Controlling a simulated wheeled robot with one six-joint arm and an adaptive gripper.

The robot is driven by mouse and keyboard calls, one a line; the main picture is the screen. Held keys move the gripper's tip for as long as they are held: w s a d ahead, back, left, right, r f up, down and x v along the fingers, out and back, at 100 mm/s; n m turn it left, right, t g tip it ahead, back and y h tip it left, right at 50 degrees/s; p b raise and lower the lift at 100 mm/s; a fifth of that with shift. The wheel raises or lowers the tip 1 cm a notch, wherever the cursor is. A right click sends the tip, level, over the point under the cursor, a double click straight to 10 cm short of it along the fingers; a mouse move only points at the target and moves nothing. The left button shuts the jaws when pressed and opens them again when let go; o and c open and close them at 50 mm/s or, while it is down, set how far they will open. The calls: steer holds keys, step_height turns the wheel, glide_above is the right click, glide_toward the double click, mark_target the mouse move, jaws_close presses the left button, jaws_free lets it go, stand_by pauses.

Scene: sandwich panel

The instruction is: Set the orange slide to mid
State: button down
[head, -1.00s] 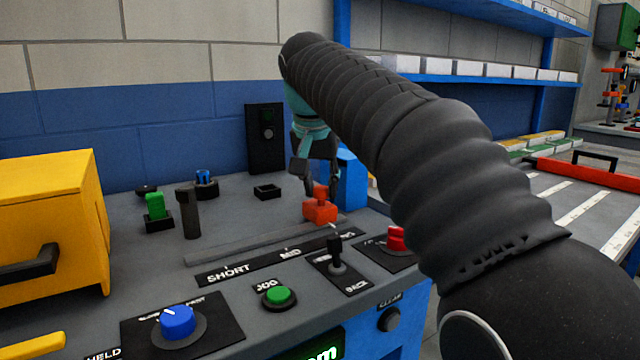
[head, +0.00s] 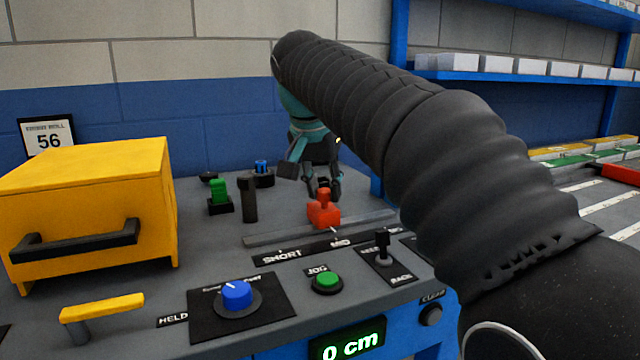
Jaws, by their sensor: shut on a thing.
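The orange slide (head: 323,214) sits on the grey rail (head: 270,239) on the panel top. Its small pale pointer is close to the MID mark on the black scale strip (head: 310,249), to the right of SHORT. The fingertips are small and partly dark in this view.
A green JOG button (head: 327,281), a blue knob (head: 237,295) and a black toggle lever (head: 382,247) stand in front of the rail. A dark post (head: 249,199) stands behind its left end. A yellow box (head: 90,205) is at left. The display (head: 347,342) reads 0 cm.

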steer(key=c, duration=0.9)
jaws_free()
steer(key=shift+o, duration=0.2)
steer(key=v, duration=1.2)
